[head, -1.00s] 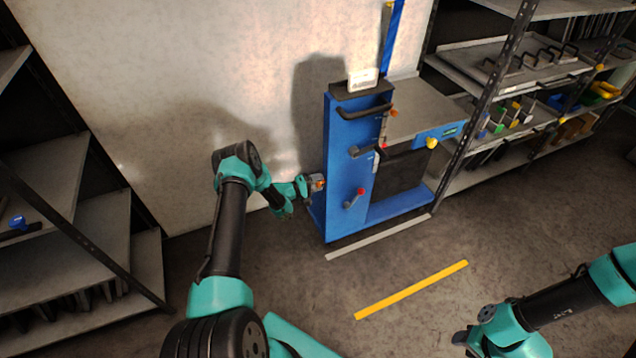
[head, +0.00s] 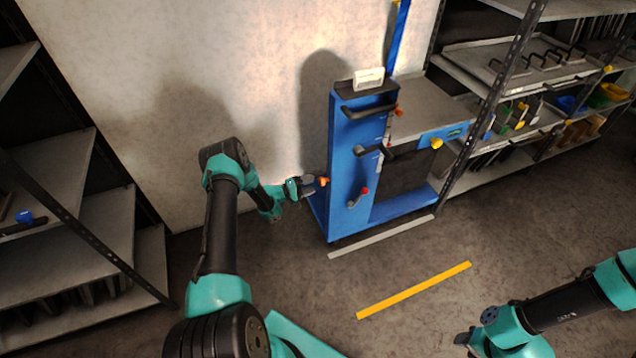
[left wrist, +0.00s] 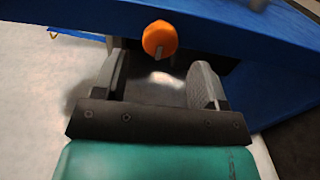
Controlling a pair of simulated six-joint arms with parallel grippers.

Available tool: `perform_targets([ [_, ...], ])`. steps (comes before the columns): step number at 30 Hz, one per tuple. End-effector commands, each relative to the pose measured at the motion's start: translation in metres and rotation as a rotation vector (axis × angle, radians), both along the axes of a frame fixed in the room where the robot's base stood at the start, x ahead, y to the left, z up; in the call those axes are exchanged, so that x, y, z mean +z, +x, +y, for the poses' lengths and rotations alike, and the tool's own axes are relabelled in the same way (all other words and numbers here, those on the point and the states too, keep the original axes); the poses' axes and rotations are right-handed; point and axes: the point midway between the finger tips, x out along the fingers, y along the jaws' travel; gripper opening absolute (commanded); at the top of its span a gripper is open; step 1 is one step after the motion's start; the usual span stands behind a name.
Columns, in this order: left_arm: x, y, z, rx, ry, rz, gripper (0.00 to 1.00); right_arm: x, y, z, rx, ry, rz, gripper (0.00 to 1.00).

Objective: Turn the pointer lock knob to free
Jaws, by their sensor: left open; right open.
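An orange knob (head: 323,181) sticks out from the left side of the blue machine cabinet (head: 345,215). In the left wrist view the knob (left wrist: 160,38) lies just beyond and between the two open fingers (left wrist: 165,80), with nothing held. My right gripper (head: 465,340) is open and far from the machine, low at the right; its fingers show only partly.
Shelving stands at both sides. The floor around the yellow strip (head: 415,290) is clear.

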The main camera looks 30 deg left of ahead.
Motion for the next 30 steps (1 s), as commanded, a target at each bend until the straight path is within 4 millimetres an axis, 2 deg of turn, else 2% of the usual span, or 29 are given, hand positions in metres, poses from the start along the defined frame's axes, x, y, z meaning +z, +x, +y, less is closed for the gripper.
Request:
perform_targets([
  [9,0.0,-0.051,0.038,0.003,0.001,0.001,0.65,0.0,0.0,0.0,0.0,0.0,0.0,0.43],
  [16,0.0,-0.082,0.06,0.002,0.0,0.0,0.65,0.0,0.0,0.0,0.0,0.0,0.0,0.43],
  [21,0.0,-0.092,0.067,0.0,0.0,0.0,0.65,0.0,0.0,0.0,0.0,0.0,0.0,0.43],
  [30,0.0,-0.094,0.068,-0.001,0.0,0.0,0.65,0.0,0.0,0.0,0.0,0.0,0.0,0.43],
])
